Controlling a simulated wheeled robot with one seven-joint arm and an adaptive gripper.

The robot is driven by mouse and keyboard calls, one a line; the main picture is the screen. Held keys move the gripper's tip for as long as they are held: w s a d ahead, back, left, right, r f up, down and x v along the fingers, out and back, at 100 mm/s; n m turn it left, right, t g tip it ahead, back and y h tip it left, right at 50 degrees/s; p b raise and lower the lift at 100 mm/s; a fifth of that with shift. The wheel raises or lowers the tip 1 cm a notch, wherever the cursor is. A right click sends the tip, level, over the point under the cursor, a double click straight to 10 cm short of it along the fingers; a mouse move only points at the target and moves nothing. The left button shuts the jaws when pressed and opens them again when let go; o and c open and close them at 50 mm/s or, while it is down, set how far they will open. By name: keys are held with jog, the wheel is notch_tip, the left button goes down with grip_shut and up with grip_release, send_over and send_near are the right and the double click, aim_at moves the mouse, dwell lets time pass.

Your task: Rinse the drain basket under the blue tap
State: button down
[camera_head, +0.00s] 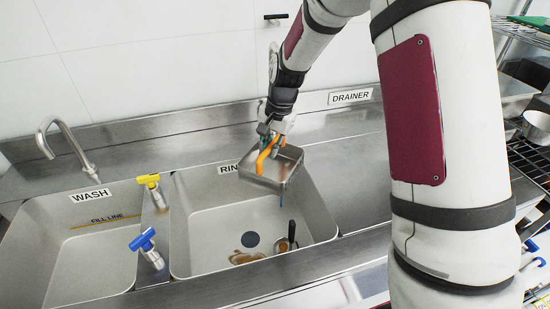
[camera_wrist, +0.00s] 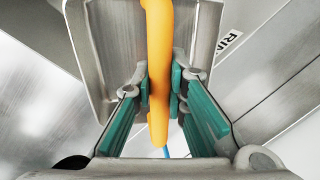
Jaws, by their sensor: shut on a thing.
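The drain basket (camera_head: 290,166) is a shallow grey metal box with an orange handle (camera_head: 266,152). It hangs tilted above the back right of the rinse basin (camera_head: 205,207). My gripper (camera_head: 270,142) is shut on the orange handle. In the wrist view, the green finger pads (camera_wrist: 162,95) press on both sides of the handle, and the basket's grey wall (camera_wrist: 95,50) is behind it. The blue tap handle (camera_head: 143,240) is at the front left of the rinse basin, apart from the basket. A thin blue streak shows below the basket; I cannot tell what it is.
The wash basin (camera_head: 60,265) is at left, with a curved spout (camera_head: 65,133) behind it. A yellow tap handle (camera_head: 149,180) stands between the basins. Brown stains and a dark utensil (camera_head: 291,233) lie near the rinse drain (camera_head: 250,240). The drainer counter (camera_head: 345,160) is at right.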

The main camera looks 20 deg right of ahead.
jog(key=shift+s+a+p, duration=0.35)
jog(key=shift+s, duration=0.35)
jog(key=shift+s+a+p, duration=0.4)
jog(key=shift+s, duration=0.3)
jog(key=shift+s+a+p, duration=0.35)
jog(key=shift+s, duration=0.35)
jog(key=s+a+r+p, duration=0.2)
jog(key=s+r+p, duration=0.2)
jog(key=shift+s+a, duration=0.2)
dwell(0.6)
